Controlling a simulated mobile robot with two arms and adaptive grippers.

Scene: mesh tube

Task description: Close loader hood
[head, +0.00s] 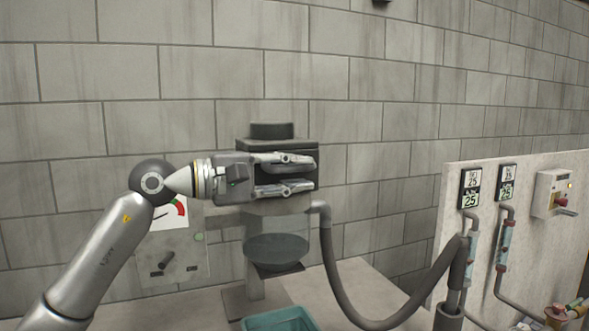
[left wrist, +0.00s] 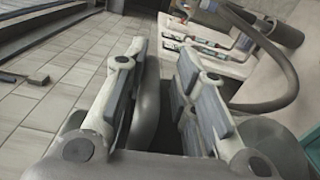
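The loader stands against the back wall in the head view. Its dark box-shaped top with a round cap (head: 272,131) shows above my left gripper. A dark, bowl-like lower part (head: 276,247) shows below it. I cannot tell which part is the hood or how far open it is. The gripper hides part of the loader's middle. My right gripper is not in view.
A thick grey hose (head: 385,324) runs from the loader to the right. A gauge panel (head: 180,262) stands left of the loader. A pale board with flow meters (head: 500,245) stands at the right. A teal bin (head: 280,320) sits below. Open floor (left wrist: 60,60) shows in the wrist view.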

